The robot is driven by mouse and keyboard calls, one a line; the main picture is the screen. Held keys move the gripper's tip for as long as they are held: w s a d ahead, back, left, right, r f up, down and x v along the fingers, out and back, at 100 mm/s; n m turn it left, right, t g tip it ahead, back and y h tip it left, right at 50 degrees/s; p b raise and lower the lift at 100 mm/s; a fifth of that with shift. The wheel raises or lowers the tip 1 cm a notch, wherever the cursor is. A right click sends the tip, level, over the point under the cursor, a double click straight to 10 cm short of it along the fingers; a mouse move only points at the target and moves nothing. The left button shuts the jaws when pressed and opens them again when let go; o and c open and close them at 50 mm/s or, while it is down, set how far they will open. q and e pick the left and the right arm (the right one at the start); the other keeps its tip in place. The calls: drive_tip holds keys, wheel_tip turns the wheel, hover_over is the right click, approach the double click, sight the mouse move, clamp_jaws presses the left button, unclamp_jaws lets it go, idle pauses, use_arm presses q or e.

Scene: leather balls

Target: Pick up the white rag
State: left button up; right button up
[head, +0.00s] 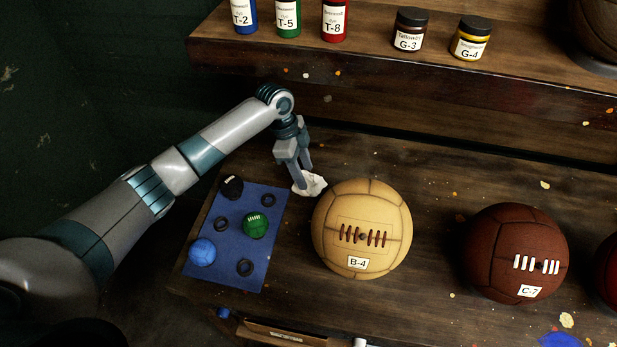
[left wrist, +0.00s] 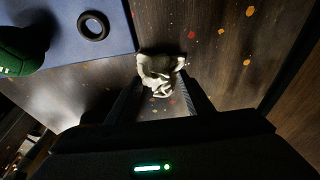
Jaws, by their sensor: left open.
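The white rag (head: 312,186) is a small crumpled bundle on the dark wooden table, between the blue mat and the tan ball. My left gripper (head: 301,184) points down at it, with its fingers over the rag and hiding part of it. In the left wrist view the rag (left wrist: 160,72) lies between and just beyond the tips of the open left gripper (left wrist: 160,88). The fingers stand apart on either side, and I cannot tell whether they touch the rag. My right gripper is in neither view.
The blue mat (head: 230,262) holds small balls and dark rings left of the rag. The tan ball B-4 (head: 362,229) stands close at its right, with the brown ball C-7 (head: 516,253) beyond. A raised shelf (head: 400,72) with bottles and jars runs behind.

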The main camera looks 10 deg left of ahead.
use_arm(q)
drive_tip(key=shift+d+p, duration=0.3)
drive_tip(key=shift+d, duration=0.1)
drive_tip(key=shift+f, duration=0.65)
drive_tip(key=shift+c, duration=0.6)
drive_tip(key=c, duration=1)
